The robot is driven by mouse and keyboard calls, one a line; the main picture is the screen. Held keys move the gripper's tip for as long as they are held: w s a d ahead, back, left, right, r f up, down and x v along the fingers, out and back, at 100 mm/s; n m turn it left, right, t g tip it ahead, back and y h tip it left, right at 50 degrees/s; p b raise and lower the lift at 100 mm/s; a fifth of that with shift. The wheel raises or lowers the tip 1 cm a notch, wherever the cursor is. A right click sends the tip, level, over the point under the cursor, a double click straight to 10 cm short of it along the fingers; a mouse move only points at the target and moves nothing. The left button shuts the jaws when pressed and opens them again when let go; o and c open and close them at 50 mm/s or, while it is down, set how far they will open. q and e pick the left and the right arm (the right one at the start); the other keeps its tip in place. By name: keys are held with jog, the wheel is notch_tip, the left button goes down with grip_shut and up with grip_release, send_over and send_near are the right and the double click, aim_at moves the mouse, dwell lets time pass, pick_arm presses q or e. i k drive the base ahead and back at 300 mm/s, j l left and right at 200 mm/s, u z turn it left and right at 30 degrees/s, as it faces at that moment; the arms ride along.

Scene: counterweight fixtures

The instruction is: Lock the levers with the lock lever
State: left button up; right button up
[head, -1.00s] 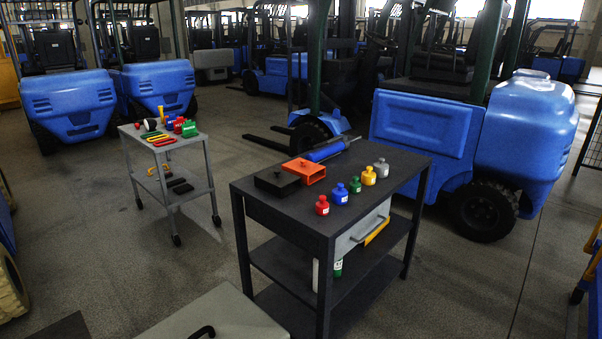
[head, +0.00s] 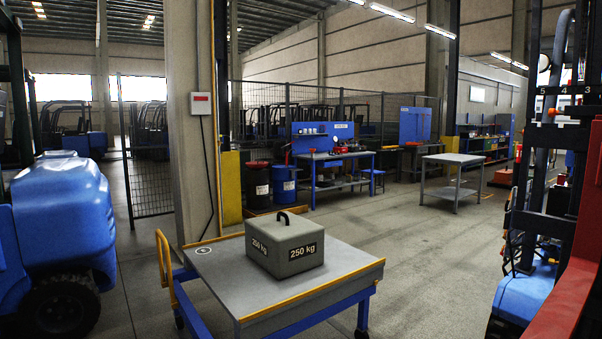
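No lever or lock lever can be made out clearly in the head view. A grey block (head: 287,249) marked "250 kg", with a black handle on top, rests on a grey-topped cart (head: 225,281) with blue legs and yellow edge bars. Part of a forklift with a dark mast and a red part (head: 566,297) stands close at the right edge. Neither of my grippers is in view.
A blue forklift (head: 62,205) stands at the left edge. A concrete pillar (head: 185,125) rises behind the cart. A workbench (head: 335,160), two drums and a grey table (head: 453,163) stand further back. The floor (head: 425,240) right of the cart is clear.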

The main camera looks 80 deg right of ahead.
aim_at(561, 179)
jog(key=i+l+z, duration=0.2)
jog(key=z, duration=0.2)
jog(key=i+l+z, duration=0.55)
jog(key=z, duration=0.25)
jog(key=i+z, duration=0.4)
jog(key=i+l+z, duration=0.15)
jog(key=z, duration=0.3)
jog(key=i+l+z, duration=0.2)
jog(key=z, duration=0.25)
jog(key=i+l+z, duration=0.1)
jog(key=i+z, duration=0.15)
jog(key=z, duration=0.2)
jog(key=i+z, duration=0.25)
jog(key=z, duration=0.2)
jog(key=i+j+z, duration=0.1)
jog(key=z, duration=0.35)
jog(key=i, duration=0.1)
